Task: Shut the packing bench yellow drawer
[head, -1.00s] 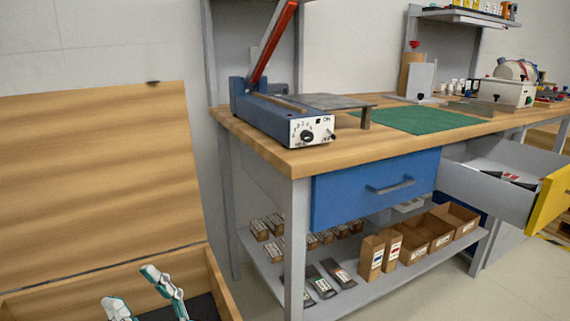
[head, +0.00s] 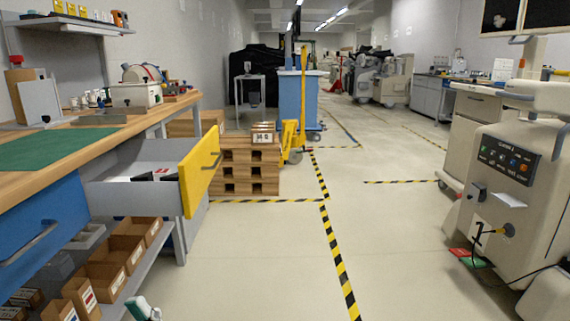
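The yellow drawer (head: 200,172) of the packing bench stands pulled out at the left in the head view. Its yellow front faces right into the aisle, and its grey tray shows dark items inside. The packing bench (head: 110,132) has a wooden top and a blue drawer (head: 42,225) that is closed. No other gripper shows.
Cardboard boxes (head: 103,275) stand on the bench's lower shelf. Stacked wooden pallets (head: 248,168) and a yellow pallet jack (head: 293,130) are beyond the drawer. A beige machine (head: 505,190) with a cable stands at the right. The floor (head: 275,260) between is clear, with striped tape.

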